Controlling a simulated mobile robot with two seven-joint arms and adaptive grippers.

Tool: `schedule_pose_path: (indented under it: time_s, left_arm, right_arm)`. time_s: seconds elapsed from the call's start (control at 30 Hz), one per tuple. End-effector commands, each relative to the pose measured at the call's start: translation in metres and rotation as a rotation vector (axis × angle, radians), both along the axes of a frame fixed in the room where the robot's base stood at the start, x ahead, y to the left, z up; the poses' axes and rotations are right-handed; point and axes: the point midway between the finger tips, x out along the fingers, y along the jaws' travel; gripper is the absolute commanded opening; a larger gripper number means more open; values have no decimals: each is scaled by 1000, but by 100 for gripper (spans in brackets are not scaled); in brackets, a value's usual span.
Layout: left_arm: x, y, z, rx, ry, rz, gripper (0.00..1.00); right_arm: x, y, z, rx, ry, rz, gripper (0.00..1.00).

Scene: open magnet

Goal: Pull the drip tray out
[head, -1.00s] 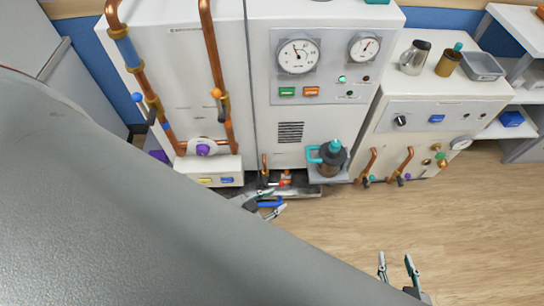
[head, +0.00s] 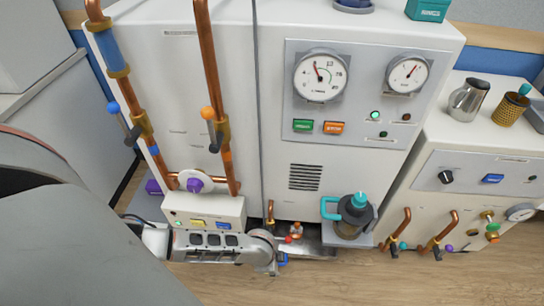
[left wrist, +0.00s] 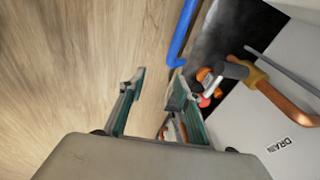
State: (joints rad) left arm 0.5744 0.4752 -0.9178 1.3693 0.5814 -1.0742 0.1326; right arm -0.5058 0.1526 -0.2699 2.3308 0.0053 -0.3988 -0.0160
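The drip tray (head: 318,252) is a low, dark metallic tray at floor level under the white machine. Its blue handle (head: 283,260) shows at its front, partly hidden by my left gripper (head: 272,268). In the left wrist view the handle (left wrist: 181,38) is a bent blue bar, and the tray's dark inside (left wrist: 225,45) lies to its right. My left gripper (left wrist: 157,80) is open there, with nothing clearly between its fingers. The handle's lower end appears close beyond the right fingertip; I cannot tell if they touch. My right gripper is out of view.
A copper drain pipe with an orange-and-black valve (left wrist: 235,72) hangs beside the left gripper, near a DRAIN label (left wrist: 279,145). A teal-handled dark jug (head: 350,215) stands right of the tray. The wooden floor (head: 340,285) in front is clear.

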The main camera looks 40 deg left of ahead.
Motion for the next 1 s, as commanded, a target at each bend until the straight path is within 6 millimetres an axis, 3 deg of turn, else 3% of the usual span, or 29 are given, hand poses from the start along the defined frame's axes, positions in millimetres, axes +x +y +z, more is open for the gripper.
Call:
schedule_pose_path:
  time_s: [0.03, 0.23, 0.37, 0.73, 1.0]
  left_arm:
    - [-7, 17, -26, 45, 43, -10, 33]
    - [1, 55, -41, 142, 93, -28, 33]
    - [3, 60, -48, 154, 98, -30, 33]
    - [6, 65, -104, 153, 107, -29, 33]
    - [15, 66, -117, 152, 96, -29, 33]
  right_arm:
    - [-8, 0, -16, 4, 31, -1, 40]
    - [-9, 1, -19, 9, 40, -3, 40]
    - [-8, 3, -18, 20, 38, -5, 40]
    - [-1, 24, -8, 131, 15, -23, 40]
    - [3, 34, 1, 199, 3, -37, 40]
